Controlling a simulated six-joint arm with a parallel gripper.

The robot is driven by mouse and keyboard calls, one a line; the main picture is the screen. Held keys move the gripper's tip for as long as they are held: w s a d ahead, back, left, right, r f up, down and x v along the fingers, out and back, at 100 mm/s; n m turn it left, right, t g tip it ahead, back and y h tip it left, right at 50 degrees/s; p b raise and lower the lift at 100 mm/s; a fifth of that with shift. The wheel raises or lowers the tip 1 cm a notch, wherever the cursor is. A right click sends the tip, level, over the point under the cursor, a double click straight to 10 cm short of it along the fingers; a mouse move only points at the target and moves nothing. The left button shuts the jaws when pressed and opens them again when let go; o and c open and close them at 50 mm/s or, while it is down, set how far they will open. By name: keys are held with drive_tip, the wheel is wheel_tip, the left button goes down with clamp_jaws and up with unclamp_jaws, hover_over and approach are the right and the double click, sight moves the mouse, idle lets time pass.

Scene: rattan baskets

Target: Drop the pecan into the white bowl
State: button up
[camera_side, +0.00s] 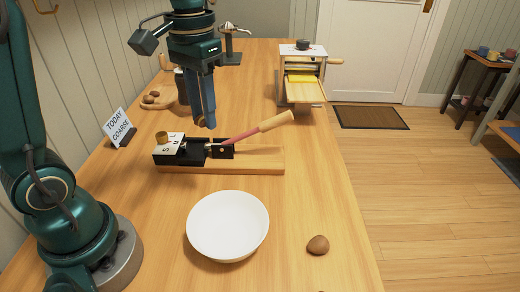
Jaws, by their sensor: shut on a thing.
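The white bowl (228,226) stands upright and empty on the wooden table, in the near middle of the side view. My gripper (205,120) points down above the lever nutcracker (222,152), behind the bowl and a little to its left. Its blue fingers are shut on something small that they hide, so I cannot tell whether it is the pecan. A round brown nut (318,245) lies on the table right of the bowl, close to the right edge. I cannot be sure of its kind.
The nutcracker's wooden board (260,160) and raised handle (277,121) lie behind the bowl. A small sign (118,128) stands left of it. A round board with nuts (158,98) is farther back. A roller press (302,75) stands back right.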

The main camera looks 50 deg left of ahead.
drive_tip(key=s+d+f+m, duration=0.1)
drive_tip(key=s+d, duration=0.2)
drive_tip(key=d, duration=0.4)
drive_tip(key=s+d+m, duration=0.1)
drive_tip(key=s+d, duration=0.1)
drive_tip(key=d, duration=0.4)
drive_tip(key=shift+f, duration=2.7)
drive_tip(key=o, duration=1)
drive_tip(key=shift+r, duration=2.6)
